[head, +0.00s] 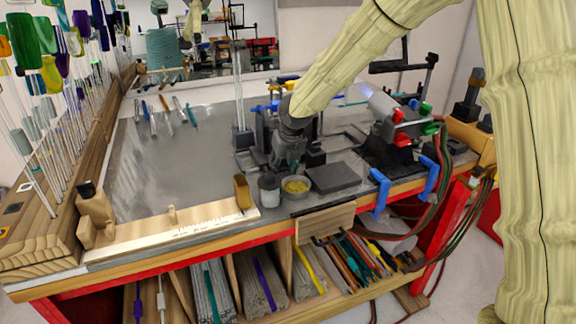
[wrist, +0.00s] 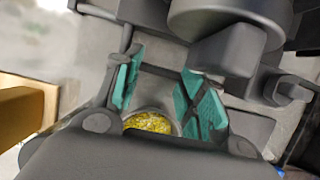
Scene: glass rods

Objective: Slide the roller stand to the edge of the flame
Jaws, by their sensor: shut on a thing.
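The roller stand (head: 262,130) is a dark metal frame with blue parts on top, on the metal bench left of the torch. My gripper (head: 287,163) is low at its front, partly hiding it. In the wrist view, the teal-padded fingers (wrist: 163,88) stand apart on either side of a dark bar of the stand (wrist: 162,73); the exact contact is hard to see. The torch (head: 385,107) stands to the right, with a faint bluish flame (head: 353,98) pointing left toward the stand. A gap lies between stand and flame.
A bowl of yellow bits (head: 296,185), a grey jar (head: 268,190) and a dark flat block (head: 335,177) sit close in front of my gripper. A dark holder with upright glass tubes (head: 242,138) stands left.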

